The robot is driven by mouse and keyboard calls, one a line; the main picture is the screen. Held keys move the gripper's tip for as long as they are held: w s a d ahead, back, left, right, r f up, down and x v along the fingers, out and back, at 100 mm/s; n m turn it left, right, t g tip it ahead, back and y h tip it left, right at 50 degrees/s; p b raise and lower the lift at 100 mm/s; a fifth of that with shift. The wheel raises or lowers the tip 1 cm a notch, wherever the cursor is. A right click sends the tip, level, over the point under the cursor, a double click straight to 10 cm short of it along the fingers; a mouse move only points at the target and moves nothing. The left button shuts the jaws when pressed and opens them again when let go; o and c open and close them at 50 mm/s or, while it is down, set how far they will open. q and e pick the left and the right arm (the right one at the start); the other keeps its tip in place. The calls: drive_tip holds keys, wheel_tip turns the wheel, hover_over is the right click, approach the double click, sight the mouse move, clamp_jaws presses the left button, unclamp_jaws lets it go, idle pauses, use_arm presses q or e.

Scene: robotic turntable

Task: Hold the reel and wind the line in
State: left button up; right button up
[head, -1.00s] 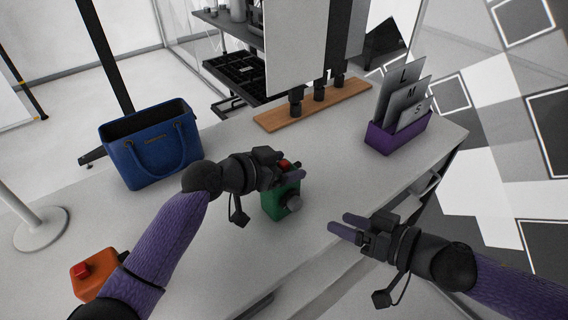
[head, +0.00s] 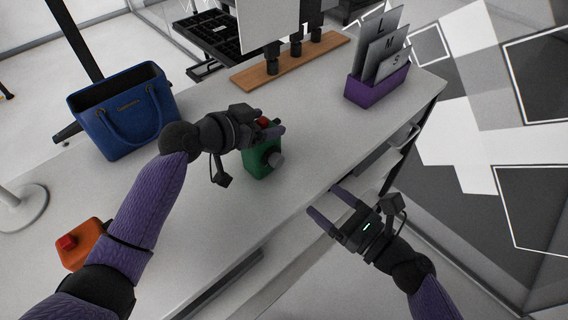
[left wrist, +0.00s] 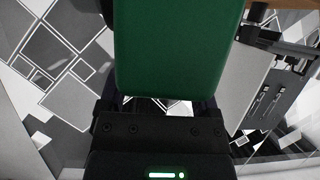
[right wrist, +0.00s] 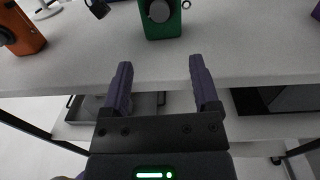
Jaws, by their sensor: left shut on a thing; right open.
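The reel appears to be the green box (head: 259,160) with a grey round knob (head: 276,160) on its side and a red part (head: 264,121) on top. My left gripper (head: 272,130) is shut on the upper part of the green box, which stands at or just above the table. In the left wrist view the green box (left wrist: 175,50) fills the middle, close to the jaws. My right gripper (head: 327,203) is open and empty, right of the box near the table's front edge. The right wrist view shows the knob (right wrist: 159,11) ahead, beyond the fingers. No line is visible.
An orange box with a red button (head: 82,245) sits at the table's left front. A blue bag (head: 125,115) stands behind it. A wooden board (head: 290,62) and a purple holder with lettered cards (head: 378,88) are at the back. The table (head: 215,215) is clear around the reel.

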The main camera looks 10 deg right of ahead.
sight(280, 163)
drive_tip(key=x, duration=1.1)
drive_tip(key=shift+w+a, duration=0.2)
drive_tip(key=shift+a, duration=0.05)
clamp_jaws()
